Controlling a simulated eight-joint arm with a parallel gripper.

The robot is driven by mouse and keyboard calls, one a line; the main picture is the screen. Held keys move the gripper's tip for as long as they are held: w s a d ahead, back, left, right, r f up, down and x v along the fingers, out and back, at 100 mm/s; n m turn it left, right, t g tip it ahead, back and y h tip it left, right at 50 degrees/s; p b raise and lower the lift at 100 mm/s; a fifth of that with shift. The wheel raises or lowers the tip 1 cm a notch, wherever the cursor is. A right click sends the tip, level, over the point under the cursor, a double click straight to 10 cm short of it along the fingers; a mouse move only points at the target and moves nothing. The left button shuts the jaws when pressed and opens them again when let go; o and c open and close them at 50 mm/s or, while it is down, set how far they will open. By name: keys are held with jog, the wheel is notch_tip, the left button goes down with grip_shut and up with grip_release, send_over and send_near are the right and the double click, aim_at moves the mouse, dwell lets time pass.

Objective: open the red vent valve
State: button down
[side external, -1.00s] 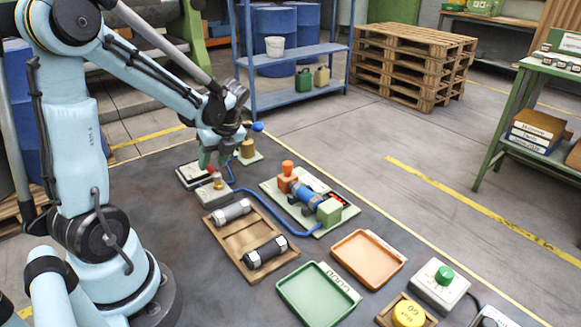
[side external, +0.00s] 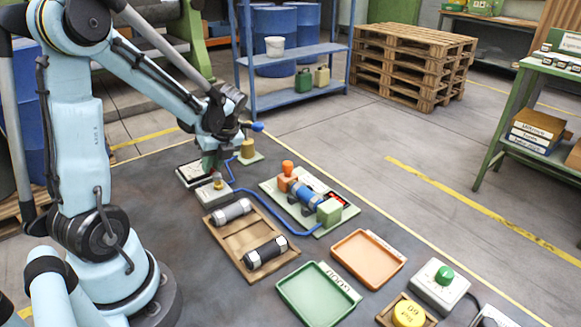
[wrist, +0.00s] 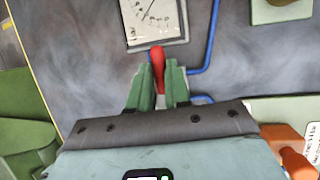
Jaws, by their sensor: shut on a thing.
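The red vent valve handle (wrist: 158,66) shows in the wrist view between the two green fingers of my gripper (wrist: 159,75), which are shut on it. The red handle cannot be made out there, hidden by the fingers. How far the handle is turned cannot be told. A gauge with a white dial (wrist: 152,18) lies just beyond the handle in the wrist view.
A blue hose (side external: 275,222) runs from the pale block to a green plate (side external: 268,187) with a blue cylinder. A blue knob (side external: 257,127) is close to my wrist.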

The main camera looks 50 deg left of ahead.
jog(key=n, duration=0.1)
jog(key=n+g+h, duration=0.1)
jog(key=n, duration=0.1)
jog(key=shift+s+n, duration=0.3)
jog(key=shift+s, duration=0.1)
jog(key=n, duration=0.2)
jog(key=s+n+g+h, duration=0.1)
jog(key=n, duration=0.1)
jog(key=shift+d+n+h, duration=0.15)
jog(key=shift+n+h, duration=0.15)
jog(key=n, duration=0.1)
jog(key=n+h, duration=0.1)
jog(key=n, duration=0.1)
jog(key=s+d+n+h, duration=0.1)
jog(key=n, duration=0.1)
jog(key=shift+g, duration=0.4)
jog(key=shift+s+d+n+h, duration=0.1)
jog(key=shift+d+n+h, duration=0.15)
jog(key=shift+n+h, duration=0.6)
jog(key=shift+s+d+n+h, duration=0.1)
jog(key=shift+d+n+h, duration=0.15)
jog(key=shift+n, duration=1.2)
jog(key=shift+t, duration=0.3)
jog(key=c, duration=1.1)
grip_release()
jog(key=v, duration=1.2)
